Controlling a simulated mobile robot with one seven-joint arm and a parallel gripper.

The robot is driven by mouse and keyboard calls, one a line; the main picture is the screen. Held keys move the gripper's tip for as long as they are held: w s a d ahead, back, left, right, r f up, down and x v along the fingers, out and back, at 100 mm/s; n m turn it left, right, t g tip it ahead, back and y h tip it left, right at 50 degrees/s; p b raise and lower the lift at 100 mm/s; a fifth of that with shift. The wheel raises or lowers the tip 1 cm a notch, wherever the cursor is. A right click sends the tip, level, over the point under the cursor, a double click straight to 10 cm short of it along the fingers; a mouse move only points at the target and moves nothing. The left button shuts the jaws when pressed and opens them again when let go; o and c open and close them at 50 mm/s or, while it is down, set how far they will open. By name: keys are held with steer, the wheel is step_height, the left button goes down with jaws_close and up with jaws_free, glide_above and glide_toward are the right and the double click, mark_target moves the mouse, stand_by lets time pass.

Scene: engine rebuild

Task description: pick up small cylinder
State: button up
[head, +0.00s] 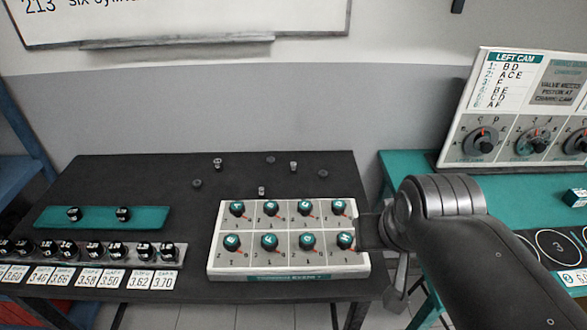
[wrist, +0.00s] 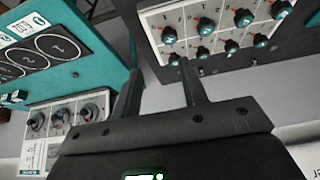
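Small silvery cylinders stand on the black table behind the white tray: one at the left (head: 217,164), one at the right (head: 293,166) and one nearer the tray (head: 262,191). Low dark round pieces lie among them, at the back (head: 270,160), right (head: 322,173) and left (head: 197,183). Which piece the task means I cannot tell. My gripper (wrist: 160,70) is open, its two fingers apart with nothing seen between them. In the head view it is by the tray's right edge, to the right of the cylinders, with its fingertips hard to make out.
The white tray (head: 290,277) holds several teal-topped knobs. A row of black-capped pieces (head: 93,249) with number cards and a teal strip (head: 98,215) are at the left. A teal table (head: 420,165) with the cam panel (head: 502,130) stands right. Bare black table surrounds the cylinders.

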steer(key=shift+o, duration=1)
